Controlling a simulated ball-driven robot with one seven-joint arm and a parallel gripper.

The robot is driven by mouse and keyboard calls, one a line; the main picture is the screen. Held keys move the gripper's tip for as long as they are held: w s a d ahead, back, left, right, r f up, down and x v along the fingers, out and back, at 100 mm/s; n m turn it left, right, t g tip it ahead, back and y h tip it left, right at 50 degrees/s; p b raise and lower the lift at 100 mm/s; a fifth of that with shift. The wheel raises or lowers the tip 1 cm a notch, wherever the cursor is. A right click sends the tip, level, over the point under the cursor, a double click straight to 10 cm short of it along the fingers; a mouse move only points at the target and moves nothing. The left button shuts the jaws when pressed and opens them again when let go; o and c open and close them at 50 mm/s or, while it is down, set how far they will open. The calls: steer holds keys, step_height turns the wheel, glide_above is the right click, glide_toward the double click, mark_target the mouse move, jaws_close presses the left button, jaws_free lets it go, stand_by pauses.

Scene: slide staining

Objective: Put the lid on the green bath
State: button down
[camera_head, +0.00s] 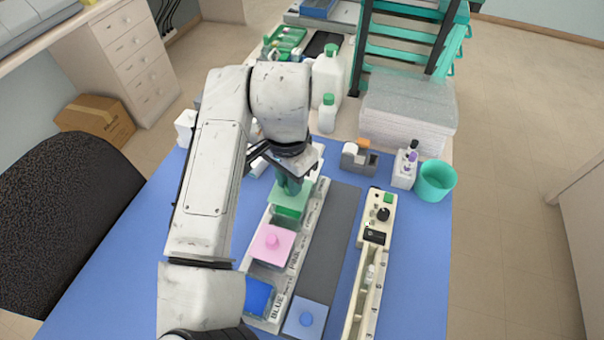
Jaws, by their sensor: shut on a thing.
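My gripper (289,183) points down at the far part of the white staining rack and is shut on the knob of the green lid (299,197). The green lid is a pale green square plate over the green bath (287,212), whose darker green front shows just below the lid's near edge. I cannot tell whether the lid rests on the bath's rim or hangs slightly above it. My gripper and wrist hide the lid's far side and part of the knob.
A pink lid (271,243) covers the middle bath. The blue bath (258,296) stands open nearest, with a pale blue lid (305,318) beside it on the grey strip (325,242). A cream timer-topped tray (367,275) lies right. Bottles (327,115) and a teal cup (435,181) stand farther back.

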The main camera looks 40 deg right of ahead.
steer(key=shift+w+a+f, duration=0.1)
steer(key=shift+w+f, duration=0.05)
steer(key=shift+f, duration=0.05)
steer(key=shift+f+b, duration=1.55)
steer(key=shift+f, duration=0.3)
steer(key=shift+f, duration=0.25)
steer(key=c, duration=0.9)
jaws_free()
steer(key=shift+c, duration=0.2)
step_height(320, 180, up, 11)
steer(key=shift+f+b, duration=0.1)
steer(key=shift+b, duration=0.35)
